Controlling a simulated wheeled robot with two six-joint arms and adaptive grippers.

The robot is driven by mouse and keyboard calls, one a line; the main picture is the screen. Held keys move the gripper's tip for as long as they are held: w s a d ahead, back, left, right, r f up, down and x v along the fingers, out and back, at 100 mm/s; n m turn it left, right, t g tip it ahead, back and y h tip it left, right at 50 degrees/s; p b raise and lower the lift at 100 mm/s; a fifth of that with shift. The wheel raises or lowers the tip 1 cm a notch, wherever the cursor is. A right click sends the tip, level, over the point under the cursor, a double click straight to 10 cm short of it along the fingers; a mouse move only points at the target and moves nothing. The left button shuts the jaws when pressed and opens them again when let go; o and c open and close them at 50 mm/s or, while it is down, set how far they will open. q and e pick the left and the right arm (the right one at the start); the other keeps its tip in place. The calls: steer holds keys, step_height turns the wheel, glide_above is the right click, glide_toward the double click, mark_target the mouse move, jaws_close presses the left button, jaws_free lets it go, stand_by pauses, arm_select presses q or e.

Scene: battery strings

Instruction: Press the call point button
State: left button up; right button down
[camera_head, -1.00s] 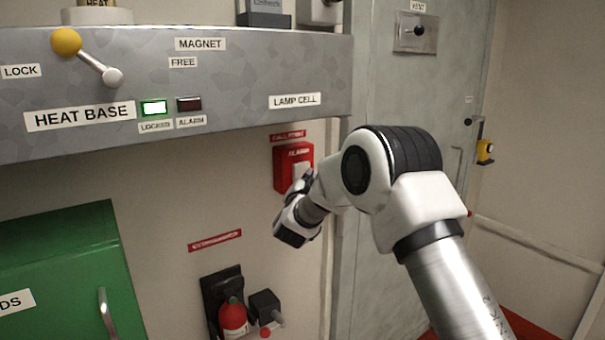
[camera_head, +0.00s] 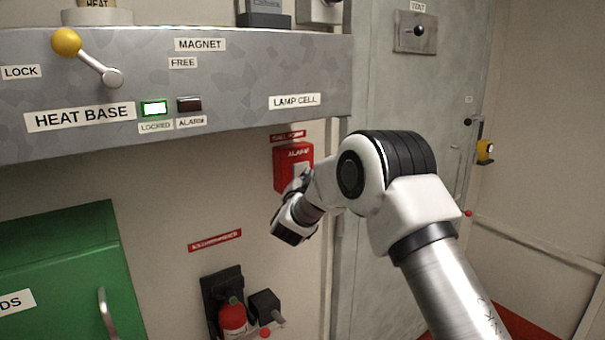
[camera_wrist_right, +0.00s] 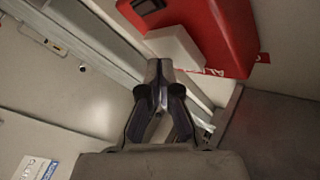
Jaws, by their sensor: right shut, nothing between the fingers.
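The call point is a red box (camera_head: 285,168) labelled ALARM, on the wall below the grey shelf. A pale button (camera_head: 302,171) on its front is partly hidden by my right wrist in the head view. The right wrist view shows the red box (camera_wrist_right: 222,38) and the white button block (camera_wrist_right: 176,47) at the top. My right gripper (camera_wrist_right: 158,66) is shut and empty, its fingertips just below the white block in that view. I cannot tell whether they touch it. My left gripper is not in view.
The grey shelf (camera_head: 235,75) with the HEAT BASE panel juts out above left of the call point. A grey door (camera_head: 385,100) stands to the right. A fire extinguisher (camera_head: 232,316) hangs below, and a green cabinet (camera_head: 60,265) stands at lower left.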

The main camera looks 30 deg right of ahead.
steer(key=shift+w, duration=0.6)
stand_by(0.5)
stand_by(0.3)
steer(key=shift+s+b, duration=0.35)
steer(key=shift+s, duration=0.7)
steer(key=shift+s+f, duration=0.1)
steer(key=s+b, duration=0.1)
steer(key=s, duration=0.1)
steer(key=s+b, duration=0.1)
steer(key=s, duration=0.1)
steer(key=shift+s+d, duration=0.2)
steer(key=shift+s, duration=0.2)
